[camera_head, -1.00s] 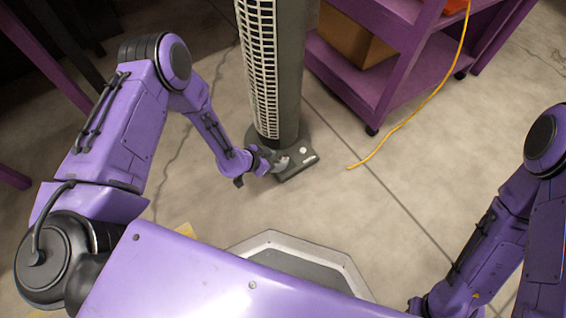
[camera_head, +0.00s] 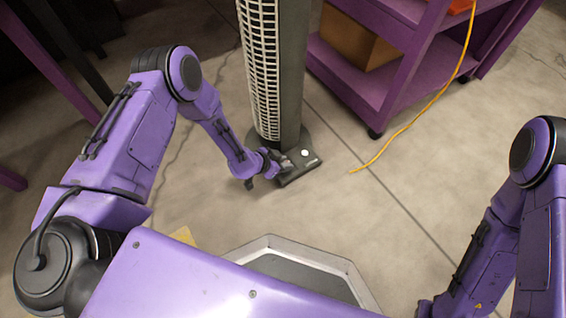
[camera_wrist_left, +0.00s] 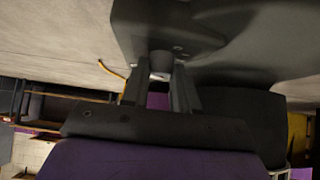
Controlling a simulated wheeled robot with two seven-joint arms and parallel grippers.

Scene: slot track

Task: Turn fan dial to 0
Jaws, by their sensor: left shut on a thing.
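The tower fan (camera_head: 272,70) stands upright on the floor, with its dark base (camera_head: 299,177) at the bottom. A small white round spot (camera_head: 305,153) shows on top of the base. My left gripper (camera_head: 286,163) is low at the near left side of the base. In the left wrist view my left gripper (camera_wrist_left: 160,84) has its two fingers around a small pale piece (camera_wrist_left: 161,72) on the dark base (camera_wrist_left: 175,38), apparently the dial. The fingers hide most of it, and its setting cannot be read. My right gripper is out of the picture; only its arm shows.
A purple shelf cart (camera_head: 385,75) with a cardboard box (camera_head: 352,42) stands right of the fan. A yellow cable (camera_head: 425,115) hangs from it onto the floor. The concrete floor (camera_head: 400,215) in front of the cart is mostly clear.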

